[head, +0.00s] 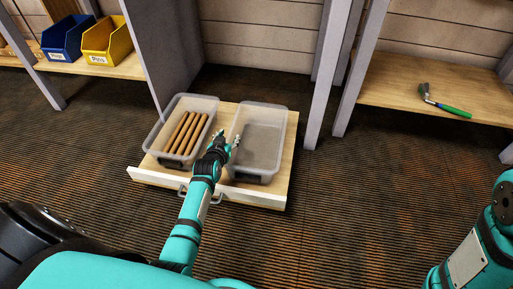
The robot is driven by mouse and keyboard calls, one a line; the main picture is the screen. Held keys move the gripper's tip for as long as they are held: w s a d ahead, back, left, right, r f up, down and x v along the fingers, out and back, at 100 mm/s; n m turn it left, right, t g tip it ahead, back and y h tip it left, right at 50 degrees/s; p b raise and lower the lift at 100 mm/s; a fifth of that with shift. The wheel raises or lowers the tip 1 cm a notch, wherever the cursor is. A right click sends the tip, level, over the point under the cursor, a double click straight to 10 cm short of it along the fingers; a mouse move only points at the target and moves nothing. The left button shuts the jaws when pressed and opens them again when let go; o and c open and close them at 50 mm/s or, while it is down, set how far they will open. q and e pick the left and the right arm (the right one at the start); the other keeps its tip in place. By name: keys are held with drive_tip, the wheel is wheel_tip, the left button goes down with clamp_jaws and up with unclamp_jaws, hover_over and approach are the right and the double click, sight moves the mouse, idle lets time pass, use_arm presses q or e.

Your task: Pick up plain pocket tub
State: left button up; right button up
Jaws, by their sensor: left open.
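Two clear plastic tubs stand side by side in a pulled-out wooden drawer (206,187). The left tub (205,101) holds several brown rods (186,132). The right tub (262,140) looks empty, with a dark patch low on its near end. I see no readable label showing which is the plain pocket tub. My left gripper (228,141) is open and empty, over the gap between the tubs. One finger is close to the right tub's left wall; I cannot tell whether it touches. My right arm shows at the lower right, but its gripper is outside the picture.
A blue bin (66,38) and a yellow bin (108,42) marked "Pins" sit on the left shelf. A green-handled tool (443,103) lies on the right shelf (400,92). Grey uprights (335,70) flank the drawer bay. The striped carpet right of the drawer is clear.

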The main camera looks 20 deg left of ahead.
use_arm(q)
drive_tip(key=shift+w, duration=0.1)
drive_tip(key=shift+c, duration=0.2)
clamp_jaws()
drive_tip(key=shift+r, duration=0.1)
idle(0.4)
